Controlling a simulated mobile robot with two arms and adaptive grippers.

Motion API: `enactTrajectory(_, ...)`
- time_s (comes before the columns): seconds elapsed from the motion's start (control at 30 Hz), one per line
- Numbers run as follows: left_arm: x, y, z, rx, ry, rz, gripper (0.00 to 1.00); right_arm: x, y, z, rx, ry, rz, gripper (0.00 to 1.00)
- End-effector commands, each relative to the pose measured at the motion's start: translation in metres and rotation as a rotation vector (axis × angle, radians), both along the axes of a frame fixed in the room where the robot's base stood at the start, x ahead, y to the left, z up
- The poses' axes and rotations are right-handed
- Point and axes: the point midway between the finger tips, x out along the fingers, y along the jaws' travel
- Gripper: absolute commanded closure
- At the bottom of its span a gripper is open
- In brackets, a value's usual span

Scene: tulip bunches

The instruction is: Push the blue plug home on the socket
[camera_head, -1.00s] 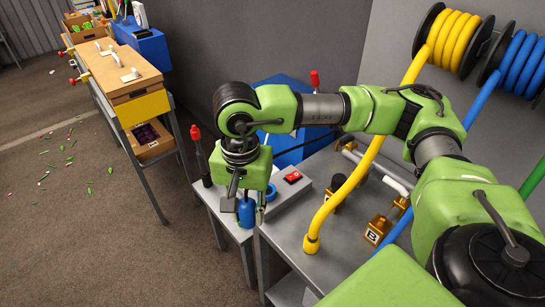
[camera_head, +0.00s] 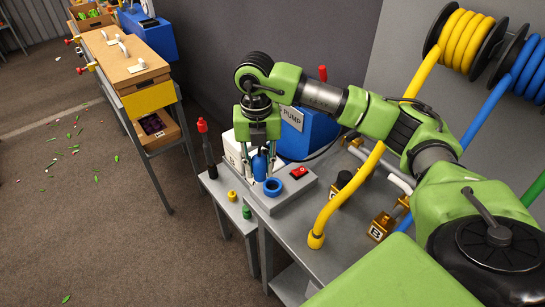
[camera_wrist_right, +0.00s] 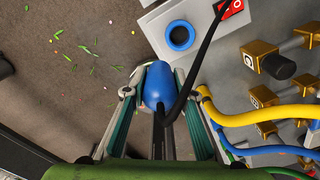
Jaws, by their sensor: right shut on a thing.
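My right gripper (camera_head: 259,172) is shut on the blue plug (camera_head: 260,162), which hangs roughly upright between the fingers. In the wrist view, the blue plug (camera_wrist_right: 158,84) sits between the two fingers of the right gripper (camera_wrist_right: 158,100). The socket, a blue ring with a dark hole (camera_head: 272,187), is on the grey box just in front of the plug in the head view. The blue socket ring also shows in the wrist view (camera_wrist_right: 181,35), beyond the plug and slightly right. The plug looks apart from the ring; its height above it is unclear. My left gripper is not in view.
The grey box (camera_head: 290,196) carries a red switch (camera_head: 299,172). A yellow plug (camera_head: 232,196) and a green plug (camera_head: 247,212) stand on the small shelf. The blue pump (camera_head: 310,130) is behind. Yellow hose (camera_head: 340,200) and brass fittings (camera_head: 381,226) lie right. A black cable crosses the wrist view.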

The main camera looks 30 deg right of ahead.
Motion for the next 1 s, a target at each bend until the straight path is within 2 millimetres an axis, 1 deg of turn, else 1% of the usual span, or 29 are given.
enactTrajectory(0.03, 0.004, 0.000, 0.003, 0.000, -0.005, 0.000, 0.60, 0.002, -0.006, -0.001, 0.001, 0.002, -0.136, 0.97)
enactTrajectory(0.2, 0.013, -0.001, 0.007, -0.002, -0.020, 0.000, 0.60, 0.009, -0.024, -0.006, -0.001, 0.002, -0.607, 0.97)
enactTrajectory(0.3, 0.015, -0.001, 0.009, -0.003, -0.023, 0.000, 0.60, 0.012, -0.034, -0.010, -0.001, 0.002, -0.844, 0.97)
enactTrajectory(0.43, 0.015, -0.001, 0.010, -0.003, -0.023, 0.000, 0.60, 0.014, -0.043, -0.013, -0.001, 0.000, -1.076, 0.97)
enactTrajectory(0.5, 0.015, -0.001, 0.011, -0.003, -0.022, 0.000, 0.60, 0.014, -0.046, -0.014, -0.001, 0.001, -1.157, 0.97)
enactTrajectory(0.63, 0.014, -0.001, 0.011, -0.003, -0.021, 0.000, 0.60, 0.015, -0.049, -0.016, -0.002, 0.000, -1.237, 0.97)
enactTrajectory(1.0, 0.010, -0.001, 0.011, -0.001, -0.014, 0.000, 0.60, 0.015, -0.049, -0.016, -0.001, -0.001, -1.249, 0.97)
